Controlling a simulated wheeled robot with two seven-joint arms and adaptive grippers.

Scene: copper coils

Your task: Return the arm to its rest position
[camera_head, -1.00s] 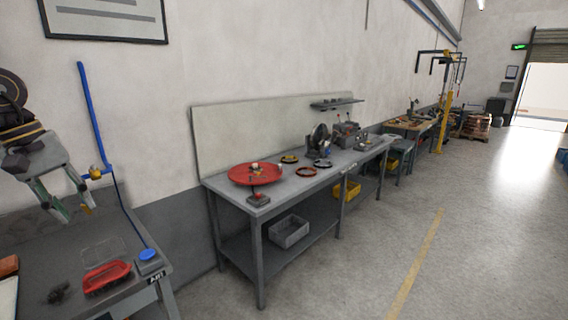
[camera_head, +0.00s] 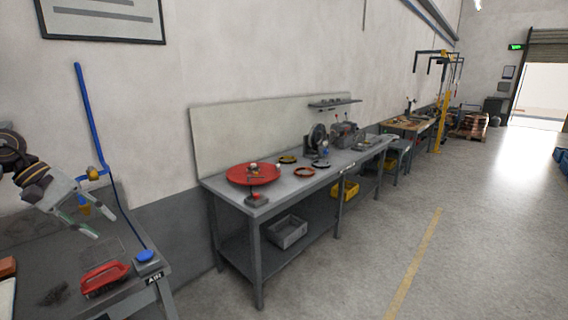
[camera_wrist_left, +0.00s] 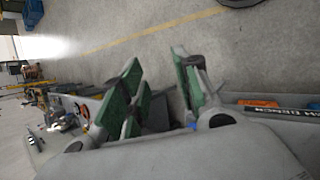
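My left arm comes in at the left edge of the head view. Its gripper (camera_head: 106,224) hangs above the near grey bench (camera_head: 128,308), fingers pointing down and to the right. The two fingers are apart with nothing between them. The left wrist view shows the same gripper (camera_wrist_left: 160,85) with its green-padded fingers spread and only floor and bench behind. My right gripper is in neither view.
On the near bench are a red tray (camera_head: 104,277), a dark blurred item (camera_head: 52,294) and a blue-topped block (camera_head: 146,258). A blue pole (camera_head: 90,120) rises beside the gripper. A second bench (camera_head: 262,211) carries a red disc (camera_head: 240,174).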

